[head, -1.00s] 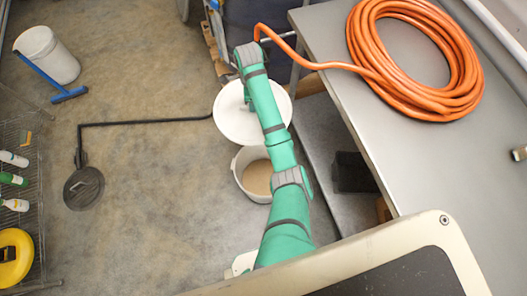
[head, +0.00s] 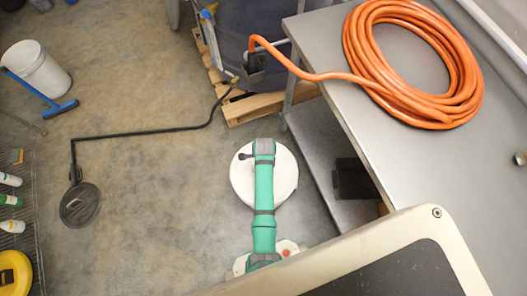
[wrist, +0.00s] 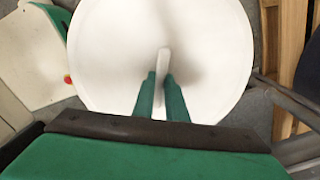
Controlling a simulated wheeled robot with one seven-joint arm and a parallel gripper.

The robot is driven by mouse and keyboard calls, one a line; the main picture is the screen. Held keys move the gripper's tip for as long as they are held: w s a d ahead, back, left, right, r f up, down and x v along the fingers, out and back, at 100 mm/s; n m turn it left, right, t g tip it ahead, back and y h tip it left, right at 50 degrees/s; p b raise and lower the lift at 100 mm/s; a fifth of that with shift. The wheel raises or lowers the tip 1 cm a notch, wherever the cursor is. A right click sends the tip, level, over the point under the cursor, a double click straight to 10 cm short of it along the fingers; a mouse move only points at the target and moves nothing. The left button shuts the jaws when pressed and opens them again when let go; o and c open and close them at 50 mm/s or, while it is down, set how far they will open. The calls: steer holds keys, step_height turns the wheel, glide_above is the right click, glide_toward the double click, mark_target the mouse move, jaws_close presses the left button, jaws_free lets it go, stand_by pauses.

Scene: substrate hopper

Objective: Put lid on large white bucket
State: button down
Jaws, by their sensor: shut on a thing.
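The round white lid (head: 283,181) shows in the head view below my green arm, which covers its middle. In the wrist view the lid (wrist: 205,45) fills much of the frame. My gripper (wrist: 160,84) is shut on the thin upright white handle at the lid's centre. The open bucket with tan contents is hidden now, with the lid over the place where it showed. Whether the lid touches its rim or hovers above it cannot be told.
Another white bucket (head: 38,70) stands at far left beside a blue squeegee (head: 58,110). A grey table (head: 335,90) with a coiled orange hose (head: 372,62) is at right. A wooden pallet (head: 255,106) is behind. Open floor lies left of the lid.

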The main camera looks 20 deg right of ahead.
step_height(320, 180, down, 7)
stand_by(0.8)
steer(key=shift+f, duration=0.7)
stand_by(1.6)
steer(key=c, duration=1.7)
jaws_free()
step_height(320, 180, up, 11)
steer(key=shift+f, duration=0.1)
